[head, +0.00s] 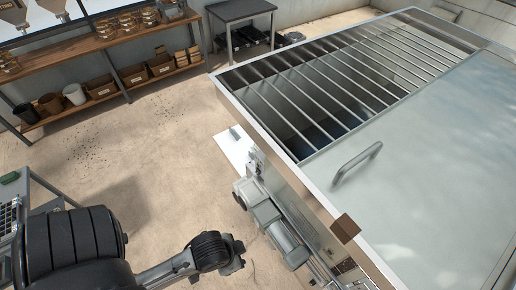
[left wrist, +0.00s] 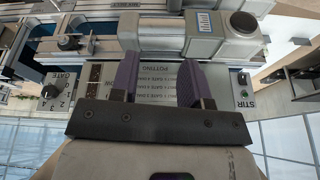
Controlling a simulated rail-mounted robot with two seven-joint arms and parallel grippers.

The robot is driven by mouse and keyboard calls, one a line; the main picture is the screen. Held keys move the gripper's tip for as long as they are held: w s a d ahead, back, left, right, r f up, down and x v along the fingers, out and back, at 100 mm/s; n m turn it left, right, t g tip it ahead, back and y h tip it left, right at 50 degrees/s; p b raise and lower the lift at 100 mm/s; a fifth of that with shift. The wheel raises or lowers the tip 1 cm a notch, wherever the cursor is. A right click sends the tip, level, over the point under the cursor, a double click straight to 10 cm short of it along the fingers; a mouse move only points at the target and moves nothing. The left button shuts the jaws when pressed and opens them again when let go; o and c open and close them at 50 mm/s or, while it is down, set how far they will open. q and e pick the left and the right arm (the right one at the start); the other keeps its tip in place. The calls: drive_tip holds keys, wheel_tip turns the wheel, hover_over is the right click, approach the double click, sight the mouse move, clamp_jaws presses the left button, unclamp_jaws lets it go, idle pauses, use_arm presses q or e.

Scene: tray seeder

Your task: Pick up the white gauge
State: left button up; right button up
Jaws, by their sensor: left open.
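My left gripper (left wrist: 158,64) shows in the left wrist view with two purple fingers spread apart and nothing visible held between them. They are in front of a light panel (left wrist: 150,88) printed with upside-down lettering on the machine. I cannot pick out a part that is clearly the white gauge in either view. In the head view my left arm comes in from the lower left and ends beside the machine's side; its fingers cannot be made out there. My right gripper is in neither view.
A large steel machine with a slatted grate (head: 330,85) and a lid handle (head: 357,163) fills the right. A grey cylindrical housing (head: 265,215) juts from its side, near a white sheet (head: 232,150). A wooden shelf (head: 95,45) stands behind; floor between is open.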

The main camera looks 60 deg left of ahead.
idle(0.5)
use_arm(q)
drive_tip(key=o, duration=1.1)
drive_tip(key=shift+d, duration=0.1)
drive_tip(key=shift+c, duration=0.2)
drive_tip(key=shift+a, duration=0.25)
